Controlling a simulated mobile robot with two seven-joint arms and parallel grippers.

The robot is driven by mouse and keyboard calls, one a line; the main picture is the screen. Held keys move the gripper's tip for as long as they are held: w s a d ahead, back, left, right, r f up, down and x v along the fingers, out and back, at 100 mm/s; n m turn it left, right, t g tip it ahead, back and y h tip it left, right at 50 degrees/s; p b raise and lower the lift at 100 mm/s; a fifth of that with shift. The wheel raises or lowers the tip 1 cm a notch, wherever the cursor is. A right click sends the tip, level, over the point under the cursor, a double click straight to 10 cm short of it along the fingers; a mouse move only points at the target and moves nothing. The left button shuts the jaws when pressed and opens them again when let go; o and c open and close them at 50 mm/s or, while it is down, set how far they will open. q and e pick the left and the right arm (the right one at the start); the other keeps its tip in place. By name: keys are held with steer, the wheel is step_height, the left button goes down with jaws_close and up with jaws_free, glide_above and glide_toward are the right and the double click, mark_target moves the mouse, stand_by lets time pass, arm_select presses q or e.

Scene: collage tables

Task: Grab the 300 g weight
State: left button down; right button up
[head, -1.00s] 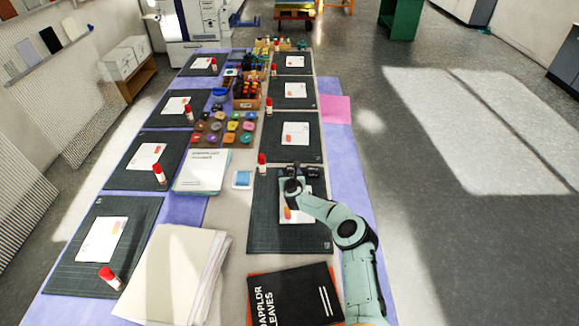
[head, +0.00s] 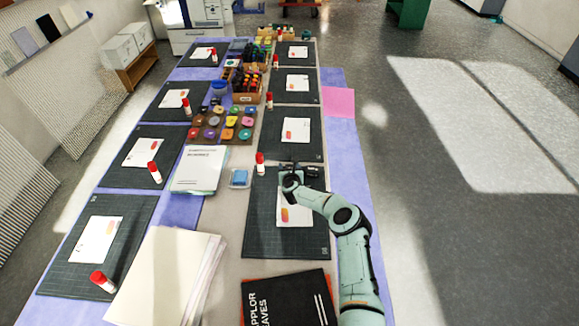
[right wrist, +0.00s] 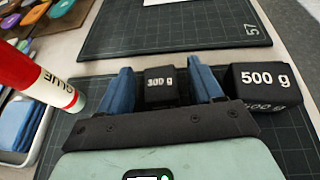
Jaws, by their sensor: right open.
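The 300 g weight (right wrist: 160,84) is a small black block with white lettering in the right wrist view. It lies on a dark cutting mat between the two blue fingers of my right gripper (right wrist: 163,72). The fingers are open, one on each side of it, with a small gap visible on the right side. A larger black 500 g weight (right wrist: 266,84) sits just right of the right finger. In the head view my right gripper (head: 292,170) is over the far part of the nearest right-hand mat (head: 258,225). My left gripper is not in view.
A glue stick (right wrist: 38,78) with a red body stands close left of the gripper. A clear tray with blue pieces (head: 240,177) is left of the mat. A black book (head: 285,298) lies nearer me. The floor right of the table is clear.

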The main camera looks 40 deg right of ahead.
steer(key=shift+w+f, duration=0.1)
steer(key=shift+c, duration=0.7)
steer(key=c, duration=1)
jaws_close()
steer(key=shift+r, duration=0.2)
